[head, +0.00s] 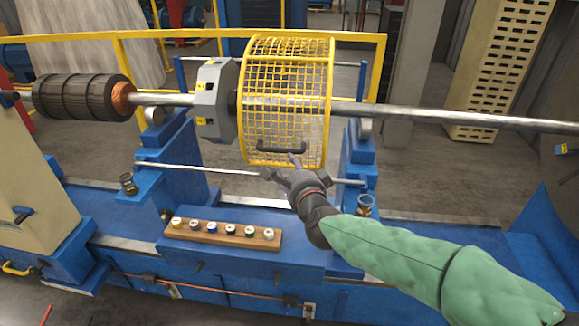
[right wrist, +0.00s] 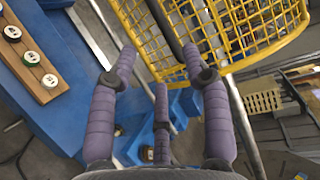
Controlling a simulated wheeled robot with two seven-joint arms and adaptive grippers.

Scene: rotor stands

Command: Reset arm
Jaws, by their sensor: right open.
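My right gripper (head: 279,167) is in front of the lower edge of a yellow mesh guard (head: 262,90), just below the guard's black handle (head: 282,147). Its fingers are spread and hold nothing. In the right wrist view the open gripper (right wrist: 160,60) points toward the yellow mesh guard (right wrist: 240,30), and a dark bar passes up between its fingertips. I cannot tell whether any finger touches the handle or mesh. My right arm wears a green padded sleeve. My left gripper is not in either view.
The guard surrounds a long steel shaft (head: 440,117) on a blue stand (head: 360,165). A ribbed dark rotor (head: 80,97) is at left. A wooden strip (head: 265,240) with several round knobs lies below the gripper. Yellow rails (head: 130,70) run behind.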

